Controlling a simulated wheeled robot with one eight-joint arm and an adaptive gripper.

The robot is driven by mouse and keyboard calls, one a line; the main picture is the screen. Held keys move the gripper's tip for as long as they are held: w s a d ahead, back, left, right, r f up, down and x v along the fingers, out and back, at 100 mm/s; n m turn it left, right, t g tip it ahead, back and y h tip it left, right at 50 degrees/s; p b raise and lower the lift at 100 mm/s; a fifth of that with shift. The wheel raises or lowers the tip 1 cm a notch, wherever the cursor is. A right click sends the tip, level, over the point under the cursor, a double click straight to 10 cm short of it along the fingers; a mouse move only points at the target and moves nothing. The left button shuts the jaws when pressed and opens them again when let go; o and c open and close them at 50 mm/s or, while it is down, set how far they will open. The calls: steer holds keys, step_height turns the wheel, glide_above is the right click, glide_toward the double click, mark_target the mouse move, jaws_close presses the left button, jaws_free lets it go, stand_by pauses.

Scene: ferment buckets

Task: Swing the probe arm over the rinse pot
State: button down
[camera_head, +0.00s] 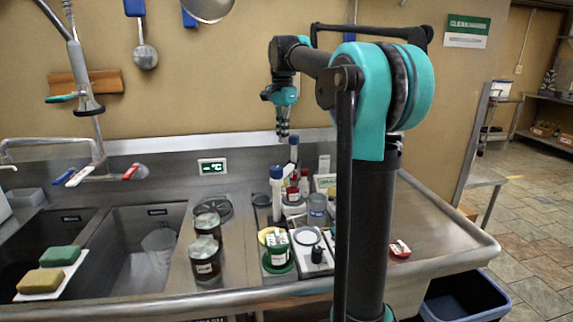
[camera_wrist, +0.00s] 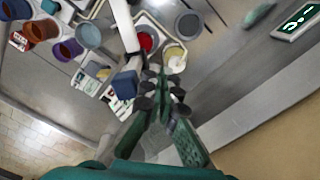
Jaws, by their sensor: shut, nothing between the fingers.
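My gripper (camera_head: 283,132) hangs pointing down above the back of the counter in the head view, above the blue-topped posts. In the wrist view its fingers (camera_wrist: 164,88) are together with nothing between them. A white bar with a dark blue end block (camera_wrist: 124,84), which looks like the probe arm, lies just left of the fingertips; I cannot tell whether they touch. In the head view, a white post with a blue top (camera_head: 277,185) stands below my gripper. Several small pots stand around it, among them a grey-blue cup (camera_head: 317,209); I cannot tell which is the rinse pot.
Dark jars (camera_head: 205,260) stand left of the cluster, beside the sink (camera_head: 130,260). A green-labelled jar (camera_head: 278,252) is at the counter front. A small red-and-white item (camera_head: 399,249) lies right of my column.

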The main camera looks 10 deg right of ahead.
steer(key=shift+d, duration=0.1)
stand_by(0.5)
steer(key=shift+s+d, duration=0.35)
steer(key=shift+d, duration=0.35)
steer(key=shift+s+d, duration=0.3)
steer(key=shift+d, duration=0.45)
steer(key=shift+s+d, duration=1.05)
steer(key=shift+d, duration=0.15)
